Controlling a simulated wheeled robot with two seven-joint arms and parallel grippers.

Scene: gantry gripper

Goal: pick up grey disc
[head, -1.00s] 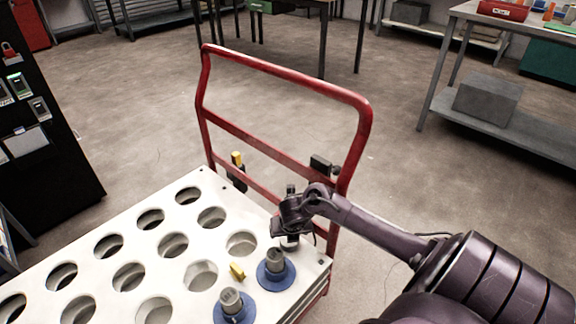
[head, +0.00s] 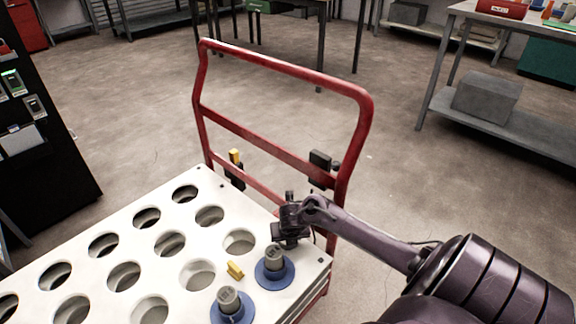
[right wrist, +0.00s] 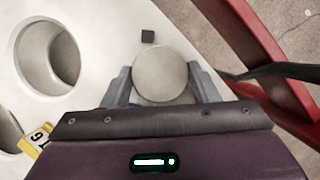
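The grey disc (right wrist: 160,75) shows from above in the right wrist view, round and pale grey. My right gripper (right wrist: 161,85) has one finger on each side of it, with little or no visible gap; firm contact cannot be seen. In the head view, my right gripper (head: 291,238) is low over the right corner of the white perforated plate (head: 218,178) and hides the disc. My left gripper is not in view.
Two blue-based grey cylinders (head: 273,270) (head: 229,305) stand close by on the plate. A yellow tag (head: 235,270) lies near them. A red handle frame (head: 350,160) rises just behind my right gripper. A dark rack (head: 45,130) stands at left.

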